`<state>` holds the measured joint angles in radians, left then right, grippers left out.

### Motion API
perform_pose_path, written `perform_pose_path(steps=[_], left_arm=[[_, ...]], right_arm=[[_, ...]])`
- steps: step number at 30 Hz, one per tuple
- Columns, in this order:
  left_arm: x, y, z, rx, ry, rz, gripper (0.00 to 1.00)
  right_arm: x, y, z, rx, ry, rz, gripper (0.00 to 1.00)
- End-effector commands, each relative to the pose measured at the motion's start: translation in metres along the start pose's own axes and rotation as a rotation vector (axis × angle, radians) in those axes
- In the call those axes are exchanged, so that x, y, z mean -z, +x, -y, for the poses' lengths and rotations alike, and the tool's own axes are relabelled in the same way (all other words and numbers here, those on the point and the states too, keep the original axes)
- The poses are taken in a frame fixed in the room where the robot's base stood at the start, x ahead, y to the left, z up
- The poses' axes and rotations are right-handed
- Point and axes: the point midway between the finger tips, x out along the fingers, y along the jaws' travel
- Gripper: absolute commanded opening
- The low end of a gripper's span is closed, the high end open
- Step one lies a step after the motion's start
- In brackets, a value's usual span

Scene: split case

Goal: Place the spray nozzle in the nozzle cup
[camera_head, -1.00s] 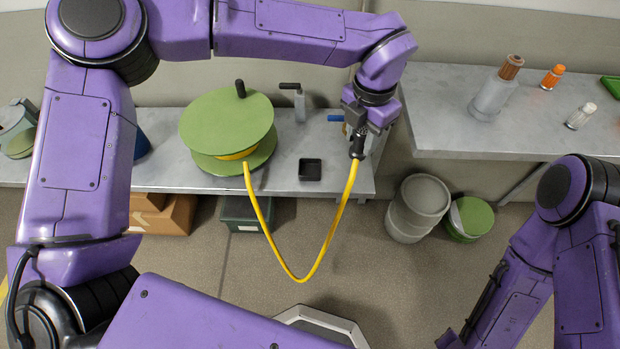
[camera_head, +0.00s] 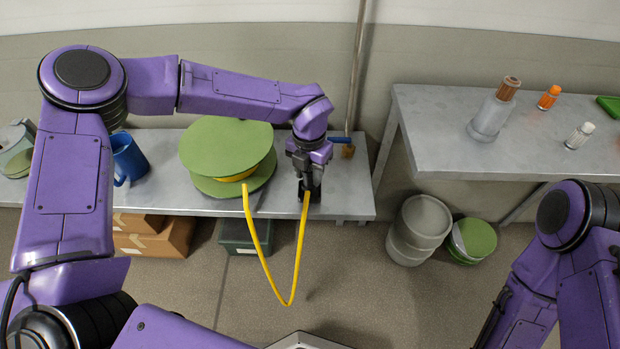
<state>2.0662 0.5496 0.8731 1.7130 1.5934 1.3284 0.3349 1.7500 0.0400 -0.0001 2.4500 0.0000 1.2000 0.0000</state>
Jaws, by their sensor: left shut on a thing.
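My left gripper (camera_head: 307,174) is shut on the black spray nozzle (camera_head: 306,188), which is mostly hidden by the fingers. The yellow hose (camera_head: 298,245) hangs from the nozzle in a loop below the table edge and runs back to the reel. The small black nozzle cup (camera_head: 315,196) is on the left table, right under or behind the nozzle. I cannot tell whether the nozzle tip is inside the cup or just above it. My right arm shows at the right edge, but its gripper is out of view.
The green hose reel (camera_head: 227,145) stands on the left table, with a blue mug (camera_head: 127,158) to its left. A blue-handled valve (camera_head: 346,142) is right of the gripper. The right table (camera_head: 440,135) holds bottles. A grey barrel (camera_head: 419,229) stands on the floor.

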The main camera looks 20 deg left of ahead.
Motion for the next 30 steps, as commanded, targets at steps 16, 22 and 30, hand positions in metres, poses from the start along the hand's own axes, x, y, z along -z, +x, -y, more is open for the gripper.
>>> perform_pose_path(steps=[16, 22, 30], left_arm=[[0.0, 0.031, 0.002, 0.0, 0.001, 0.001, 0.01], [0.0, 0.03, 0.002, 0.0, 0.001, 0.001, 0.64], [-0.001, 0.019, 0.002, 0.0, 0.0, 0.003, 0.64]], right_arm=[[-0.002, 0.004, 0.0, 0.0, 0.0, 0.0, 0.43], [-0.001, 0.003, 0.0, 0.0, 0.0, 0.0, 0.43], [-0.001, 0.001, 0.0, 0.0, 0.0, 0.0, 0.43]])
